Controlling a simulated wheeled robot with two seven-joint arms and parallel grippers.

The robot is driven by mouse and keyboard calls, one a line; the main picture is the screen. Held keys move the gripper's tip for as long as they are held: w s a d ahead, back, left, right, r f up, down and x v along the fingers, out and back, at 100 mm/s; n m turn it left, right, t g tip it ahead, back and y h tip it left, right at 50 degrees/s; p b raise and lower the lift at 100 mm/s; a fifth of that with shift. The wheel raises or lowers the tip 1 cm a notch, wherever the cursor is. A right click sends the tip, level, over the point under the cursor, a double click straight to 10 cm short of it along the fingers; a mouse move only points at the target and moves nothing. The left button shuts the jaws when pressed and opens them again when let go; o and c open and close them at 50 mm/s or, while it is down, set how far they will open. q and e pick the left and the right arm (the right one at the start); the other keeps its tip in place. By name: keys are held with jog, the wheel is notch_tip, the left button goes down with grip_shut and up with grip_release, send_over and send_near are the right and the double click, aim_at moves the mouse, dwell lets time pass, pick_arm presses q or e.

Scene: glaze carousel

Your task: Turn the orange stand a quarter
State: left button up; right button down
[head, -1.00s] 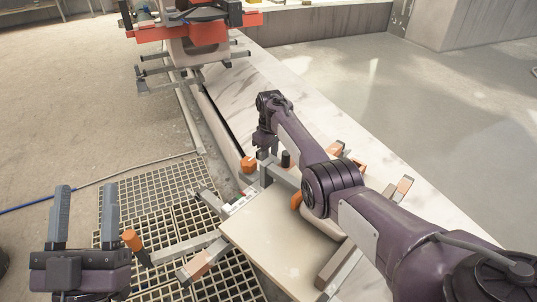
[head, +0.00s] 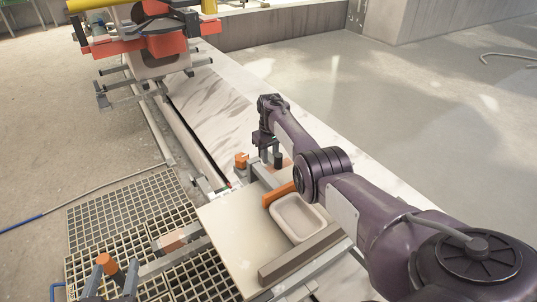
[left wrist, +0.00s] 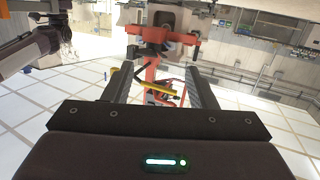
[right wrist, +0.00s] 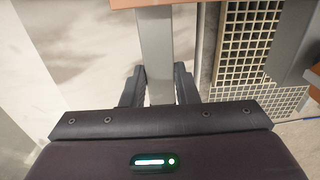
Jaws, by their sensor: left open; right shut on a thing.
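The nearby stand has grey bars with orange ends and knobs; one orange knob (head: 242,160) is beyond its beige board (head: 225,225). A pale rectangular dish (head: 298,217) sits on the board beside an orange bar (head: 279,194). My right gripper (head: 268,150) is at the stand's far side. In the right wrist view it is shut on a grey bar (right wrist: 156,45) with an orange piece at its top. My left gripper (left wrist: 160,80) is open and empty; only its fingertips show at the head view's lower left.
A red-orange machine (head: 168,44) with grey bars stands further back. Dark floor grating (head: 125,205) lies left of the board. A pale marble-like strip (head: 215,95) runs past the stand. A blue hose (head: 25,220) lies at left.

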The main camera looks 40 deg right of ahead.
jog(key=c, duration=1.1)
grip_release()
jog(key=shift+r, duration=0.1)
notch_tip(320, 180, up, 2)
jog(key=shift+r+p, duration=0.15)
jog(key=shift+p, duration=0.65)
notch_tip(320, 180, up, 2)
jog(key=shift+r+p, duration=0.25)
jog(key=shift+p, duration=0.4)
jog(key=shift+r+p, duration=0.4)
jog(key=shift+r, duration=0.55)
pick_arm(q)
jog(key=s+a+f+g+y, duration=0.4)
jog(key=s+f+g, duration=0.6)
jog(key=f, duration=0.5)
jog(key=shift+s+f, duration=0.4)
jog(key=shift+s, duration=0.45)
pick_arm(e)
jog(key=shift+r, duration=0.45)
